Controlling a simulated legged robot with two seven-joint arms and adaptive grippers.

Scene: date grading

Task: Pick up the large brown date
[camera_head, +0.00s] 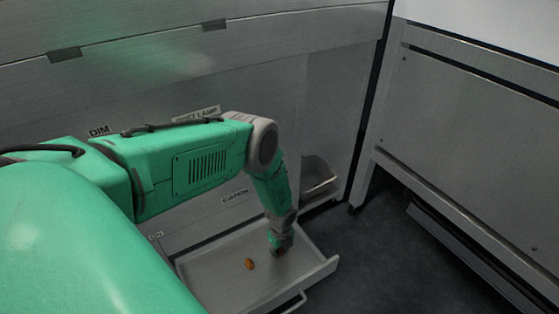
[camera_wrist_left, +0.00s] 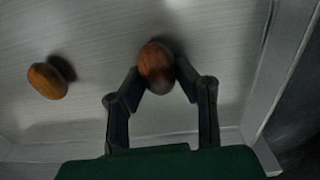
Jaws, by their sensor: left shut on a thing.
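My left gripper (camera_head: 280,250) reaches down into the open tray in the head view. In the left wrist view, its two fingers (camera_wrist_left: 159,85) are shut on a dark reddish-brown date (camera_wrist_left: 157,67), one finger on each side. This date looks a little larger than the other one, though it may also be closer to the camera. In the head view the held date is mostly hidden by the fingers. My right gripper is not in view.
A second, lighter orange-brown date (camera_head: 249,263) lies loose in the pull-out metal tray (camera_head: 215,270), left of my gripper; it also shows in the left wrist view (camera_wrist_left: 47,81). The tray's raised right wall (camera_head: 318,272) is close to the gripper. A small chute (camera_head: 318,175) stands behind.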

